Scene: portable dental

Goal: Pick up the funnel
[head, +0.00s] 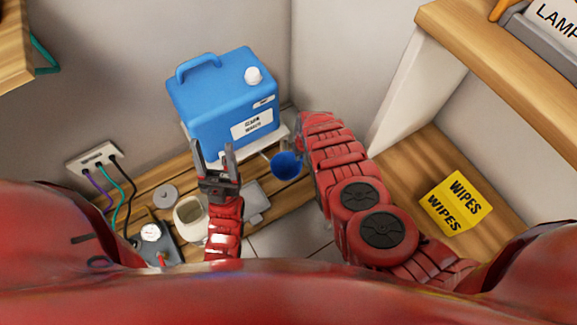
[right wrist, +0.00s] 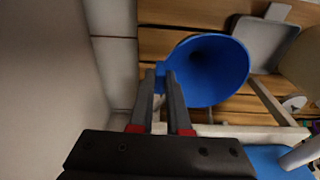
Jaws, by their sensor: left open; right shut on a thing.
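The blue funnel (head: 286,166) is in the middle of the head view, just right of the blue jug's base. In the right wrist view the funnel (right wrist: 212,70) shows its wide round mouth. My right gripper (right wrist: 164,80) is shut on a small blue part at the funnel's side. In the head view the right gripper's fingers are mostly hidden behind its red arm. My left gripper (head: 212,155) is open and empty, its fingers pointing up in front of the blue jug (head: 222,100).
The jug stands on a white stand on a wooden surface. A cream pot (head: 190,218), a grey lid (head: 165,196), a grey tray (head: 256,200) and a gauge box (head: 158,245) are at the lower left. A yellow wipes box (head: 456,202) is at the right, below a wooden shelf (head: 500,75).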

